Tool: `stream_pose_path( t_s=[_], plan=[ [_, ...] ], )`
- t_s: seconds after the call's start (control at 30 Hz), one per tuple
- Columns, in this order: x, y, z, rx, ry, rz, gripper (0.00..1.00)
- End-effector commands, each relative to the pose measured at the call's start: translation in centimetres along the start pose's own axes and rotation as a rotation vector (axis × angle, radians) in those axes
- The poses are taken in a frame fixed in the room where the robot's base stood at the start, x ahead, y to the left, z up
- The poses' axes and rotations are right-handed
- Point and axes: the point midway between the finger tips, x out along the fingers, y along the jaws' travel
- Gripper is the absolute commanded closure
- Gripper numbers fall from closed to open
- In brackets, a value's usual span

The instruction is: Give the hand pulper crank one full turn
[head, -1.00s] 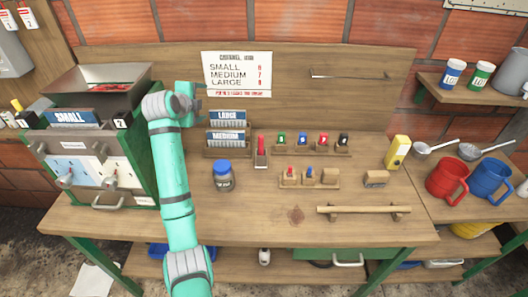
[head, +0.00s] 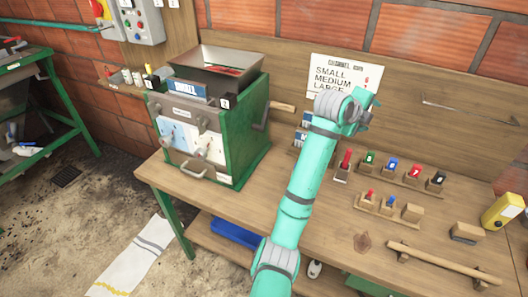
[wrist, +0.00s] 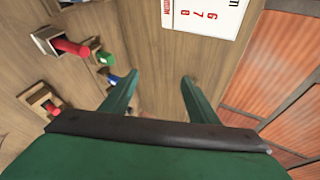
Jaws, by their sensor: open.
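The hand pulper (head: 243,143) is a green box with a metal hopper (head: 222,66) on top, standing at the left of the wooden bench in the head view. Its crank (head: 264,117) is on the right side, with a wooden handle (head: 283,107) pointing right. My gripper (head: 366,104) is to the right of the crank, above the bench near the back board, apart from the handle. In the wrist view my gripper (wrist: 160,76) has its two fingers spread with nothing between them. The pulper and crank are not in the wrist view.
My arm crosses the bench right of the pulper. Small coloured pieces in wooden holders (head: 402,178) stand to the right, with a wooden bar (head: 443,264) near the front. A paper chart (head: 340,82) hangs behind my gripper.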

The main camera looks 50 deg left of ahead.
Motion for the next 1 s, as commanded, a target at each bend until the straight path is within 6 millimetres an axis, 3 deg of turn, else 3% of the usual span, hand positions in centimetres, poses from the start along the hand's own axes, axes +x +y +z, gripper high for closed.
stream_pose_path(
  t_s=[0.5,1.0],
  plan=[
    [-4.4,0.0,0.1,-0.001,-0.002,-0.001,0.45],
    [-4.9,0.0,-0.1,0.000,0.000,0.000,0.45]
  ],
)
